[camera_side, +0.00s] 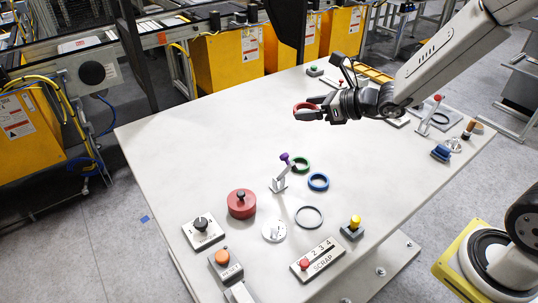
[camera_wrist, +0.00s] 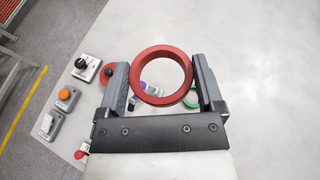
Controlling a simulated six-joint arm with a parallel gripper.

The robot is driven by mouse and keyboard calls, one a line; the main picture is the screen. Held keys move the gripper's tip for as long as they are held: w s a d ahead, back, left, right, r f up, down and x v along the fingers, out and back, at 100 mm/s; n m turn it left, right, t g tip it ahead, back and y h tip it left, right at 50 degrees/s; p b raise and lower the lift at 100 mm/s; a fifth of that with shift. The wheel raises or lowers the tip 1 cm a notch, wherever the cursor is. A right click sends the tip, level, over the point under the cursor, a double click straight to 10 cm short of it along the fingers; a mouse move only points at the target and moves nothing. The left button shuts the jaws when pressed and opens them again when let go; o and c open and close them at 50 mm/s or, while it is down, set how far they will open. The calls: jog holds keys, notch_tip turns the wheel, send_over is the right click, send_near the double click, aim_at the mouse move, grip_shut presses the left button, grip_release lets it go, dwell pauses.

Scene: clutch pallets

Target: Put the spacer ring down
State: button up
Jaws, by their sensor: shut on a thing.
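The spacer ring is a red ring (camera_side: 306,112), held by my gripper (camera_side: 318,108) above the white table (camera_side: 170,155). In the wrist view the red ring (camera_wrist: 161,51) sits between the two fingers of my gripper (camera_wrist: 161,80), which are shut on it. The ring's hole is open, and the table with parts of a purple-knobbed lever and a green ring shows through and beside it. In the side view the ring is apart from the tabletop and nothing is directly touching it but my gripper.
On the table stand a green ring (camera_side: 301,165), a blue ring (camera_side: 318,182), a grey ring (camera_side: 309,217), a purple-knobbed lever (camera_side: 281,176), a red knobbed disc (camera_side: 241,204) and a SCRAP button panel (camera_side: 318,259). The table's left and middle are clear.

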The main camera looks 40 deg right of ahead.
aim_at(278, 222)
jog(key=a+f+n+g+y, duration=0.1)
jog(key=a+f, duration=0.1)
jog(key=s+a+f+n+y, duration=0.1)
jog(key=a+f, duration=0.1)
jog(key=a, duration=0.1)
jog(key=s+a+f+n+g+y, duration=0.1)
jog(key=a+f, duration=0.1)
jog(key=shift+s+a+n+g+y, duration=0.2)
jog(key=shift+a+n+g+y, duration=0.1)
jog(key=shift+n, duration=0.1)
jog(key=s+a+f+n+g+y, duration=0.2)
jog(key=s+a+f+n+g, duration=0.1)
jog(key=s+a+f, duration=0.2)
jog(key=shift+a+f+n+g+y, duration=0.15)
jog(key=shift+a+n+g+y, duration=0.2)
jog(key=shift+a, duration=0.45)
jog(key=shift+s+a+f+n+g, duration=0.3)
jog(key=shift+s+a+n+g, duration=0.05)
jog(key=shift+s, duration=0.15)
jog(key=shift+f, duration=0.1)
jog(key=shift+f, duration=2.8)
jog(key=shift+f, duration=0.15)
jog(key=shift+f, duration=1.75)
jog(key=shift+f, duration=0.2)
